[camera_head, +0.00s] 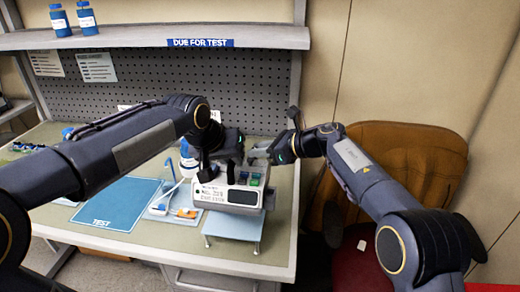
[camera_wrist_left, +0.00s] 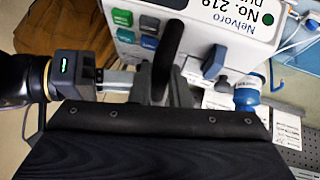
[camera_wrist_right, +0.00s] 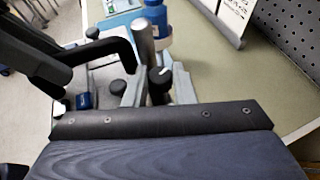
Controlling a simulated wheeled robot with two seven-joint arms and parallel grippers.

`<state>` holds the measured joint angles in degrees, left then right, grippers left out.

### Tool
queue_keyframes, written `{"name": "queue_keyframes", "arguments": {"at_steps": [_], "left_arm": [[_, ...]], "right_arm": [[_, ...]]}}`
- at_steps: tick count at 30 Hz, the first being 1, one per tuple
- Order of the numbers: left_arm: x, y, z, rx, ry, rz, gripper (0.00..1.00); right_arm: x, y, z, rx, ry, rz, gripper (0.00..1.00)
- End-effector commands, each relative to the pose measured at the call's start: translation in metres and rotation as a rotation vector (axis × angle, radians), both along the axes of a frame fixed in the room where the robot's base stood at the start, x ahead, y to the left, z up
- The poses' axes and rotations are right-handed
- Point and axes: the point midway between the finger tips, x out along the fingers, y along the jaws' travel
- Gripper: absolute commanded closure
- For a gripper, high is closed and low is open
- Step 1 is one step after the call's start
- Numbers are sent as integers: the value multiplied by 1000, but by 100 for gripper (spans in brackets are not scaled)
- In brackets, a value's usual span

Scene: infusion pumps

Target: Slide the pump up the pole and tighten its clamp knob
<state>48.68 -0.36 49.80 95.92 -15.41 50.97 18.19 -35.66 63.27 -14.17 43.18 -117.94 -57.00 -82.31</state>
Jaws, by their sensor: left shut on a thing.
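My left gripper (camera_head: 224,164) is shut on the pump's black handle (camera_wrist_left: 172,52), which shows in the left wrist view. My right gripper (camera_head: 260,153) is behind the pump at its right. In the right wrist view its grey fingers are apart, with the black clamp knob (camera_wrist_right: 160,80) between them; I cannot tell whether they touch it. The metal pole (camera_wrist_right: 143,40) rises just behind the knob. In the head view my grippers hide the knob and most of the pole.
A blue TEST mat (camera_head: 112,206) and a tray with small orange and blue items (camera_head: 172,212) lie left of the pump. A blue-capped bottle (camera_wrist_right: 156,18) stands behind the pole. A shelf (camera_head: 130,38) overhangs the bench. A brown chair (camera_head: 400,160) is at right.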

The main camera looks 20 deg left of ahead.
Motion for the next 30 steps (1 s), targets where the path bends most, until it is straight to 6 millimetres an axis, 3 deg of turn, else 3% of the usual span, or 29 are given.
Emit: {"name": "queue_keyframes", "arguments": {"at_steps": [4, 23, 24, 26, 30], "left_arm": [[0, -1, 1, -1, -2, -2, 100], [0, -1, 1, 0, -2, -2, 100], [0, -1, 1, 0, -2, -2, 100], [0, -1, 1, 0, -2, -2, 100], [0, -1, 1, 0, -3, -2, 100]], "right_arm": [[1, 0, 0, 0, -2, -1, 100], [-1, 0, 1, 0, -3, -140, 100], [-1, 0, 1, 0, -3, -140, 76], [-1, 0, 1, 0, -3, -140, 68], [-1, 0, 1, -1, -2, -139, 68]]}}
